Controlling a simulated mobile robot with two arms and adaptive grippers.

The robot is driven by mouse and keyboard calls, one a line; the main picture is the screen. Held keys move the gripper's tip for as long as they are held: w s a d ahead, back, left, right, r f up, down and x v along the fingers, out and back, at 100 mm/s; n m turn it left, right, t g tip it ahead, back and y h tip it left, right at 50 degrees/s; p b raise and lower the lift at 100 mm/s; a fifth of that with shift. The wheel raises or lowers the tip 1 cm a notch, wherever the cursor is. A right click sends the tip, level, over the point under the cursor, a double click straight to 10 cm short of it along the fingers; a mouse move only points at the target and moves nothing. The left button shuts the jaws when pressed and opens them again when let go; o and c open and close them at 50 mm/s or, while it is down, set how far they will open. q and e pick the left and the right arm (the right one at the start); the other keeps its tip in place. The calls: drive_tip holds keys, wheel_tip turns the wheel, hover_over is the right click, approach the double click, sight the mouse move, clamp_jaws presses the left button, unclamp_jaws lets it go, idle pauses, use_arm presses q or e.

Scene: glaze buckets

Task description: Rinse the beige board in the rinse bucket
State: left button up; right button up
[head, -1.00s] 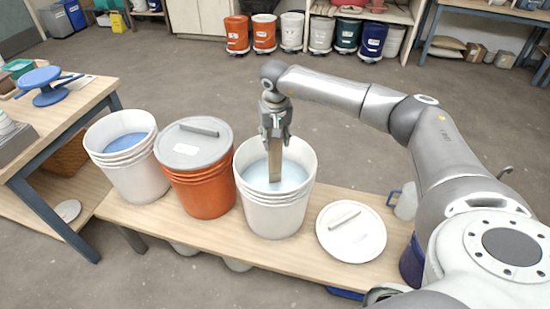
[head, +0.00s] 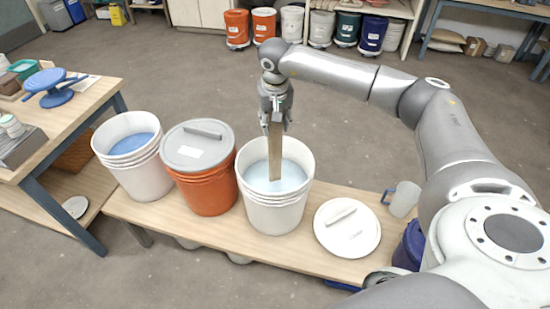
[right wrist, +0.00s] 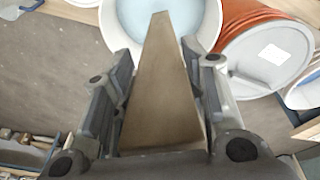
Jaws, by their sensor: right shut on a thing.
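The beige board (head: 275,151) hangs nearly upright from my right gripper (head: 276,118), which is shut on its upper end. Its lower end is inside the open white bucket (head: 275,215), at the pale liquid (head: 262,180); I cannot tell how far it dips in. In the right wrist view the board (right wrist: 163,95) runs from between the fingers (right wrist: 160,90) toward the bucket's liquid (right wrist: 150,25). My left gripper does not show.
An orange bucket with a grey lid (head: 190,150) stands just left, and a white bucket with blue liquid (head: 134,160) beyond it. A white lid (head: 347,228) lies right of the open bucket, near a jug (head: 403,199). A side table (head: 90,103) stands at left.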

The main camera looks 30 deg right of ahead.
wheel_tip(320, 180, up, 12)
drive_tip(key=s+a+p, duration=0.1)
drive_tip(key=s+p, duration=0.1)
drive_tip(key=p, duration=0.5)
drive_tip(key=shift+a, duration=0.2)
idle(0.7)
wheel_tip(320, 180, up, 5)
drive_tip(key=p, duration=0.3)
idle(0.6)
